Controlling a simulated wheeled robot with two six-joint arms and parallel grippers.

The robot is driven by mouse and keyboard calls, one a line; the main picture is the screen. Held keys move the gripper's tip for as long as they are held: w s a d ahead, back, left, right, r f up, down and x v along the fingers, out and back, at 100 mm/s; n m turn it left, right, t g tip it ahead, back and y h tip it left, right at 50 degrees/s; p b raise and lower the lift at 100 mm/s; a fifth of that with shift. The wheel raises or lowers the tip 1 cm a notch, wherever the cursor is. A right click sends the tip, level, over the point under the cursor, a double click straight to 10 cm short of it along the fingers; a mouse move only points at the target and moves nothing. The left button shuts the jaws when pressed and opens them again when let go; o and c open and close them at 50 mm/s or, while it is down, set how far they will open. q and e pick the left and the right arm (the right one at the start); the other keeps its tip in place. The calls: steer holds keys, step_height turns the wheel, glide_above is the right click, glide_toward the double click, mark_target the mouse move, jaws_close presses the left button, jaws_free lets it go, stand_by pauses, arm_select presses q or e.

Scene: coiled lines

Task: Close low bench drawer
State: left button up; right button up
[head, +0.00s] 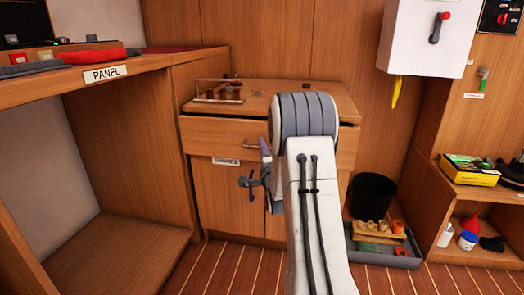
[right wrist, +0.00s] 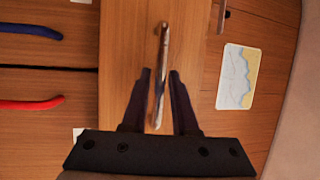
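The low bench drawer (head: 215,138) is the wide wooden front under the bench top. It stands out a little, with a dark gap above it. In the right wrist view its front (right wrist: 120,60) carries a metal bar handle (right wrist: 162,45). My right gripper (right wrist: 160,78) is open, its two dark fingers on either side of the handle with gaps showing. Whether a finger touches the handle I cannot tell. In the head view my right arm hides the drawer's middle and most of my gripper (head: 265,152). My left gripper is out of view.
Blue (right wrist: 30,31) and red (right wrist: 30,104) handles sit on the doors below the drawer. A small wooden rack (head: 218,90) stands on the bench top. A black bucket (head: 372,195) and a grey tray (head: 385,258) stand on the floor at right. An open panel desk (head: 130,180) is at left.

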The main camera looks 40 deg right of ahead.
jaws_close()
steer(key=shift+d, duration=0.1)
stand_by(1.3)
